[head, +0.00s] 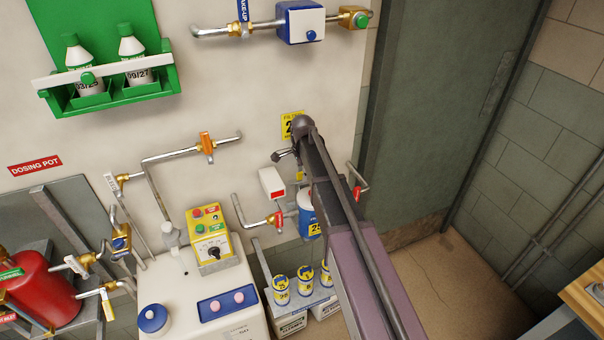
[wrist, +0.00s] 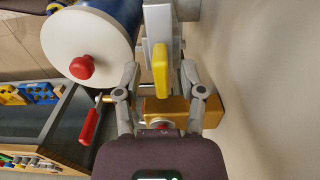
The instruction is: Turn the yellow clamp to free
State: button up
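The yellow clamp (wrist: 161,66) shows in the wrist view as an upright yellow lever in front of a pale grey bracket. My gripper (wrist: 160,72) is open, with one finger on each side of the clamp. I see gaps between the clamp and both fingers. A brass-coloured block (wrist: 182,112) lies below the clamp, partly behind the fingers. In the head view my gripper (head: 285,155) is at the wall just below a yellow sign, largely hidden by my arm. I cannot make out the clamp clearly there.
A blue filter housing with a white end (wrist: 112,48) and red knob (wrist: 82,67) is left of my gripper, with a red-handled valve (wrist: 90,125) below it. In the head view, a white box (head: 271,183) and red valve (head: 275,219) are close by. A green door (head: 440,110) stands right.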

jog(key=shift+n, duration=0.4)
jog(key=n, duration=0.8)
jog(key=shift+n, duration=0.3)
jog(key=n, duration=0.8)
jog(key=shift+n, duration=0.4)
notch_tip(320, 180, up, 14)
jog(key=p, duration=1.4)
jog(key=s+d+f+m+b, duration=0.1)
jog(key=s+d+f+b, duration=0.2)
jog(key=s, duration=0.5)
jog(key=s+d+f+m+b, duration=0.1)
jog(key=s+d+f+b, duration=0.2)
jog(key=s, duration=0.6)
jog(key=s+d+f+m+b, duration=0.1)
jog(key=s+d+f+b, duration=0.2)
jog(key=s, duration=0.6)
jog(key=shift+s+d+f+m+b, duration=0.2)
jog(key=shift+d+f+m+b, duration=0.1)
jog(key=shift+f+b, duration=0.45)
